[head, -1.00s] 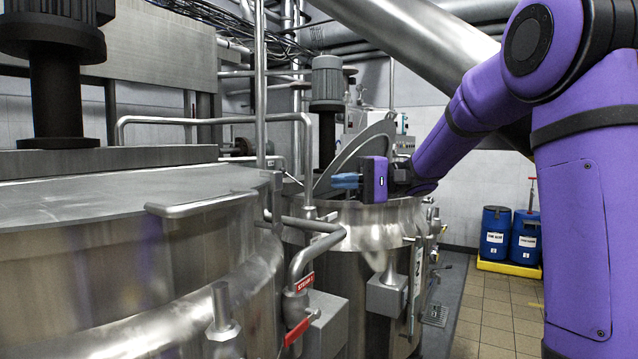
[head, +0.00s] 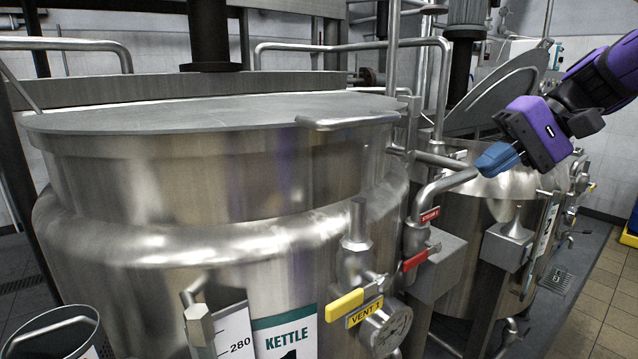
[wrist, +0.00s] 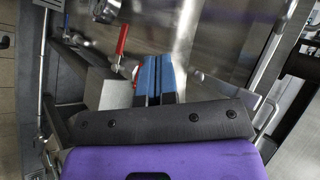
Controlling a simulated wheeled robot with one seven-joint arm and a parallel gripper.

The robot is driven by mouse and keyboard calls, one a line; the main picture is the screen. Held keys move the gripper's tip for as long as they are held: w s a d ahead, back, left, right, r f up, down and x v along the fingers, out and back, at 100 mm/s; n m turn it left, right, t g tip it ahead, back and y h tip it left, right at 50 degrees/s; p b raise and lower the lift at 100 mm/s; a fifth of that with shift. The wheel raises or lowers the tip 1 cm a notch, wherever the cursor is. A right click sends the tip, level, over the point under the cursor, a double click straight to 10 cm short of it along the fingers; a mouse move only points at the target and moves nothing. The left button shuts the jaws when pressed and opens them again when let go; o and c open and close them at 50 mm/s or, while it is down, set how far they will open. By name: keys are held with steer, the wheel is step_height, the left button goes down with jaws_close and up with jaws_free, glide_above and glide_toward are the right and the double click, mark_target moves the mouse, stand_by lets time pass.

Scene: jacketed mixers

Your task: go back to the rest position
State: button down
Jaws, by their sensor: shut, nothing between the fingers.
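My gripper (head: 497,158) is at the right of the head view, purple with blue fingertips pointing left. The fingers are together and empty. In the head view it appears in front of the right kettle (head: 475,212), whose hinged lid stands raised behind it. In the wrist view the blue fingers (wrist: 159,78) lie side by side, with a red valve handle (wrist: 121,40) beyond them to the left. My gripper holds nothing and I see no contact with anything.
Kettle 1 (head: 215,200) fills the left and middle, its flat lid (head: 220,112) closed. A bent steam pipe (head: 437,190), a red handle (head: 416,261) and a yellow handle (head: 345,303) stick out between the kettles. A metal bucket (head: 60,335) stands at lower left. Tiled floor is free at lower right.

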steer(key=s+d+f+n+t+h, duration=0.1)
steer(key=s+d+f+t+h, duration=0.1)
steer(key=s, duration=0.5)
steer(key=s+d+f+t+h, duration=0.2)
steer(key=s+d+f+h, duration=0.1)
steer(key=s+h, duration=0.4)
steer(key=shift+s+f+n+h, duration=0.3)
steer(key=shift+s+f+n, duration=0.1)
steer(key=shift+s+f, duration=0.15)
